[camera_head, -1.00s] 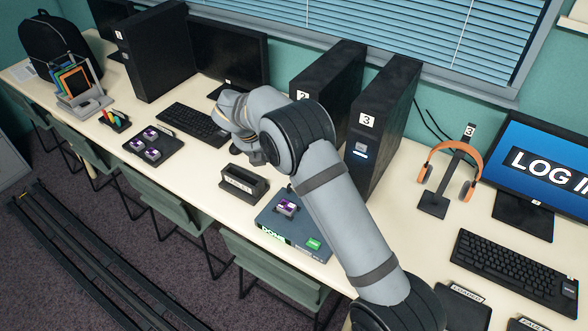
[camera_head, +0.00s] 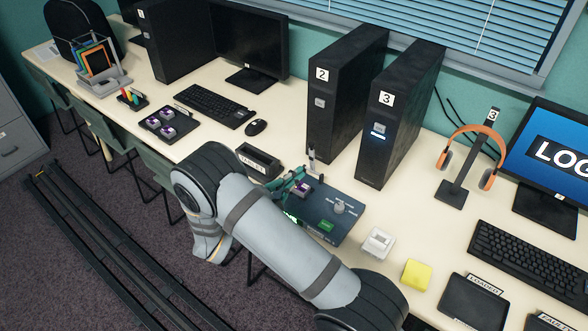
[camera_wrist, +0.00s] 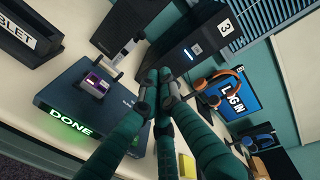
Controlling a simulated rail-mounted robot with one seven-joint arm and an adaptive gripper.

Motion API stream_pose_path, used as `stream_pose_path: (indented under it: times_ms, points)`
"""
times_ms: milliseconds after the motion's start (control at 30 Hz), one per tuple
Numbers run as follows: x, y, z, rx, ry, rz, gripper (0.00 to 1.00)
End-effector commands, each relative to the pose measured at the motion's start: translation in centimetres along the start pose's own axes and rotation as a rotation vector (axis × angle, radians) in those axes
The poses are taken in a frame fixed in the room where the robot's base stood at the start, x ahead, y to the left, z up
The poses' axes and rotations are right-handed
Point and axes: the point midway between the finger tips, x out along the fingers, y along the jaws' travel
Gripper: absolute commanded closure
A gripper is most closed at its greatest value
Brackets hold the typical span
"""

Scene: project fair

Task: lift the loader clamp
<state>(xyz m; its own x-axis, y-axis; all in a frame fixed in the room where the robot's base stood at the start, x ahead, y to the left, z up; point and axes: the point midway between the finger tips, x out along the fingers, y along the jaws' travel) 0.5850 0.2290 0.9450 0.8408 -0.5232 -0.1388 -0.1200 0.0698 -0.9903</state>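The loader (camera_head: 335,192) is a dark blue box with a lit green "DONE" front; it also shows in the wrist view (camera_wrist: 75,103). A purple-topped module (camera_head: 301,188) sits in it, also in the wrist view (camera_wrist: 96,85). The loader clamp (camera_wrist: 124,56) is a slim silver and dark lever that looks upright behind the module; its top shows in the head view (camera_head: 312,158). My gripper (camera_head: 297,177) has green fingers, seen together and empty in the wrist view (camera_wrist: 168,78). They are over the loader, right of the clamp in the wrist view. Contact is not visible.
A "TABLET" holder (camera_head: 259,162) stands left of the loader. Computer towers (camera_head: 345,92) and (camera_head: 402,110) stand close behind it. A white block (camera_head: 378,243) and a yellow block (camera_head: 416,274) lie to the right, before the "LOADED" tray (camera_head: 473,301).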

Motion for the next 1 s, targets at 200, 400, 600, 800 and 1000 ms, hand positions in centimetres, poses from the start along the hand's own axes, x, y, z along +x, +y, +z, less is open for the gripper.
stream_pose_path:
  times_ms: [200,400,600,800,1000]
  points:
    - [4.5,-0.2,-0.2,0.001,0.007,0.001,1.00]
    - [8.6,-0.1,-0.2,0.001,0.004,0.002,1.00]
    - [10.3,0.0,2.0,0.004,0.001,0.002,1.00]
    - [11.0,0.1,2.7,0.002,0.001,0.002,1.00]
    - [11.1,0.1,2.8,0.002,0.001,0.002,1.00]
